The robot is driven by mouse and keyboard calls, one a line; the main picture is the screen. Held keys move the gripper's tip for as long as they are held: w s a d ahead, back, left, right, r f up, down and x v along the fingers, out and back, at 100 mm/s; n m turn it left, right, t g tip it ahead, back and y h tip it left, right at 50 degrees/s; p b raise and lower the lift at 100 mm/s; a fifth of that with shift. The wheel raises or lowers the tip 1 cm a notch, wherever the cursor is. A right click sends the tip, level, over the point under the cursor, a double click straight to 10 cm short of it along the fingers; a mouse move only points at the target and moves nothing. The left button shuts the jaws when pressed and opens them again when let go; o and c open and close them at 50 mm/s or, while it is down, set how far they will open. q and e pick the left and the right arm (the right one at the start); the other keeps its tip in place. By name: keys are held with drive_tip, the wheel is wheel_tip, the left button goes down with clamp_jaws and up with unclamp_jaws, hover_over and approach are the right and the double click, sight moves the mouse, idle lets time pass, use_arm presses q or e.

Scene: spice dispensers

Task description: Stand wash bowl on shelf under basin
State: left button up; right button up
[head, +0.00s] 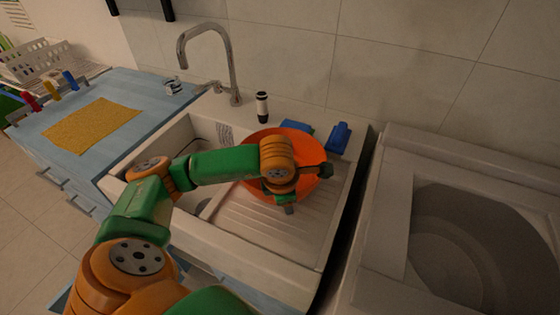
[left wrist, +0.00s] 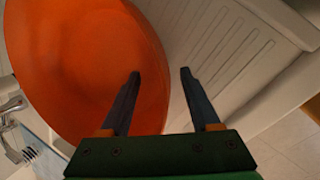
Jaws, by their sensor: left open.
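The orange wash bowl (head: 256,143) sits on the ridged drainboard of the white basin (head: 230,247), its near part hidden behind my left arm. My left gripper (head: 307,187) is open at the bowl's right-front rim. In the left wrist view the bowl (left wrist: 75,65) fills the left side. There one finger of my left gripper (left wrist: 160,74) overlaps the bowl and the other overlaps the drainboard, with the rim running between them. I cannot tell whether the fingers touch the rim. The shelf under the basin is not visible. My right gripper is not in view.
A metal faucet (head: 232,72), a white-and-black bottle (head: 262,107) and a blue item (head: 339,137) stand behind. A blue counter with a yellow cloth (head: 92,125) is at left. A white top-opening machine (head: 395,200) is at right, across a narrow dark gap.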

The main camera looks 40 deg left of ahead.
use_arm(q)
drive_tip(key=shift+w+a+f, duration=0.1)
drive_tip(key=shift+w+f, duration=0.2)
drive_tip(key=shift+f, duration=0.35)
clamp_jaws()
drive_tip(key=shift+r, duration=0.1)
